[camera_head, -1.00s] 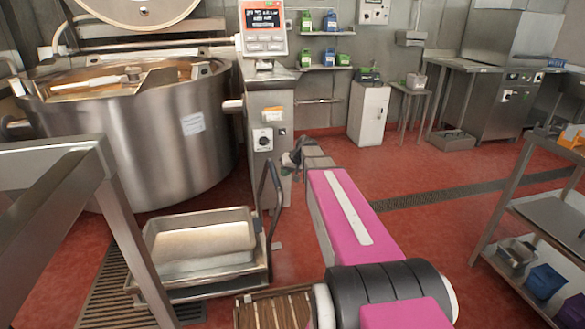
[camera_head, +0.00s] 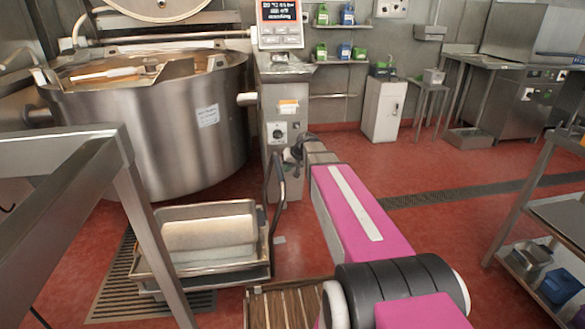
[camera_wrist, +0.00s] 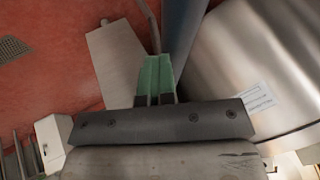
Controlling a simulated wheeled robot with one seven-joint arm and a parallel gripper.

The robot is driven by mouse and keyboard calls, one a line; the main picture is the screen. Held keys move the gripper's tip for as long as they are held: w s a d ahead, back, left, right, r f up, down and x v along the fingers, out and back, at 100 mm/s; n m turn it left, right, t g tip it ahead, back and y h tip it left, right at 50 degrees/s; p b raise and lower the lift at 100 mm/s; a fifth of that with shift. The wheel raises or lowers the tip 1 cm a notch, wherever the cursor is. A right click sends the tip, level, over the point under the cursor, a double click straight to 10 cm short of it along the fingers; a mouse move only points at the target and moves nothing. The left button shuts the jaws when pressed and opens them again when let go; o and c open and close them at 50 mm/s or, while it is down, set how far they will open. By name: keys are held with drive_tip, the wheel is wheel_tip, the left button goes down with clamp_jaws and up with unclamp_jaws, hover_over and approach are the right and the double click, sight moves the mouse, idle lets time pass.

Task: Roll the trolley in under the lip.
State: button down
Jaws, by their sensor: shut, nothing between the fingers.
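The trolley (camera_head: 258,278) is a low steel cart carrying a shallow tray (camera_head: 262,235), standing on the floor in front of the kettle. Its dark upright handle (camera_head: 276,180) rises at its right side. The large round steel kettle (camera_head: 150,140) stands behind it; its rim (camera_head: 90,85) is high above the tray, and the kettle wall also fills the right of the wrist view (camera_wrist: 235,60). My gripper (camera_head: 296,153) is small and dark in the head view, close to the handle top. In the wrist view its green fingers (camera_wrist: 155,78) are shut and empty. Contact with the handle cannot be told.
A control pillar (camera_head: 280,105) stands just behind my gripper. A steel frame (camera_head: 140,210) crosses the left foreground. A slatted wooden piece (camera_head: 285,305) lies right of the trolley. A shelf rack (camera_head: 520,240) stands at right. Red floor (camera_head: 440,165) is open between.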

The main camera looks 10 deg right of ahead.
drive_tip(key=a, duration=3.4)
drive_tip(key=shift+a, duration=0.2)
drive_tip(key=shift+d, duration=0.1)
drive_tip(key=s+d+r, duration=0.4)
drive_tip(key=d+r, duration=0.5)
drive_tip(key=s+d+f+g+h, duration=0.1)
drive_tip(key=s+d+f, duration=0.5)
drive_tip(key=d, duration=0.4)
drive_tip(key=s+d+f+g+h, duration=0.1)
drive_tip(key=s+d+f+h, duration=0.1)
drive_tip(key=s+d+f, duration=0.4)
drive_tip(key=s+d+f+m+g+h, duration=0.1)
drive_tip(key=s+d+f, duration=0.5)
drive_tip(key=d, duration=0.8)
drive_tip(key=s+g+h, duration=0.1)
drive_tip(key=s, duration=0.1)
drive_tip(key=shift+s+f, duration=0.2)
drive_tip(key=shift+s, duration=0.2)
